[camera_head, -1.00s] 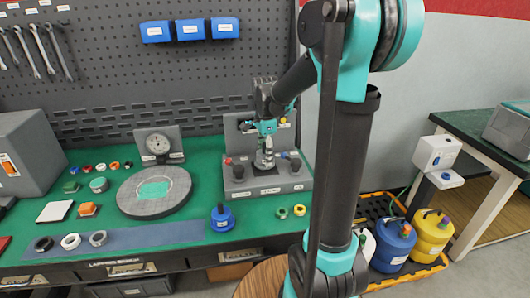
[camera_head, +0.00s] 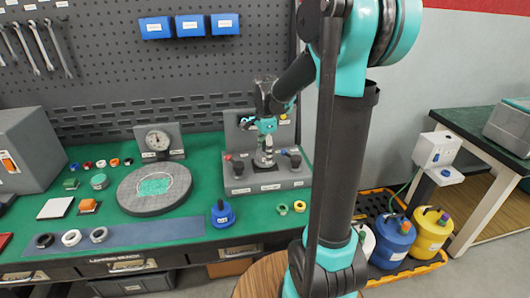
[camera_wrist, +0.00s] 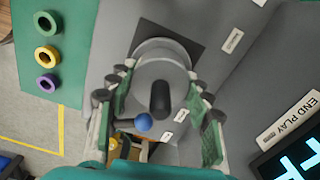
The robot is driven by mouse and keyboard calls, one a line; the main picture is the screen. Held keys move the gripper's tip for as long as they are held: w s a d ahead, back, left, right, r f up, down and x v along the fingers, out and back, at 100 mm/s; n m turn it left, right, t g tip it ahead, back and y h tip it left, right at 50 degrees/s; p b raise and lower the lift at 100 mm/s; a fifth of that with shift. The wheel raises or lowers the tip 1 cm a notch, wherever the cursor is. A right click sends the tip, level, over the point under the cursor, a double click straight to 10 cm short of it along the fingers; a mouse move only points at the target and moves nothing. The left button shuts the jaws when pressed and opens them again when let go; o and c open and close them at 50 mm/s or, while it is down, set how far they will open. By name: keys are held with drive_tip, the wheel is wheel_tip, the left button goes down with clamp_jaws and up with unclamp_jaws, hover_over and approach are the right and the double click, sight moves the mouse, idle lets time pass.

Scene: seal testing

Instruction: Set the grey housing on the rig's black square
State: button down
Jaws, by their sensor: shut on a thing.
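The grey housing (camera_wrist: 160,70) is a round grey body with a dark upright part in its middle. It sits between the fingers of my gripper (camera_wrist: 161,100), which is shut on it. In the head view the housing (camera_head: 264,158) is upright at the rig, under my gripper (camera_head: 265,136). The rig's black square (camera_wrist: 191,41) shows around the far side of the housing, which covers the rest of it. The housing is over the square; whether its base touches the square I cannot tell. The grey rig (camera_head: 240,184) stands on the green bench.
A blue-knobbed lever (camera_wrist: 143,122) is close to the housing at my fingers. An END PLAY readout (camera_wrist: 290,150) is at the lower right of the wrist view. A round grey plate (camera_head: 135,200) and a blue container (camera_head: 222,215) are on the bench left of the rig.

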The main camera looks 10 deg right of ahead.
drive_tip(key=shift+f, duration=0.65)
idle(1.0)
drive_tip(key=c, duration=0.6)
unclamp_jaws()
drive_tip(key=shift+r, duration=4.5)
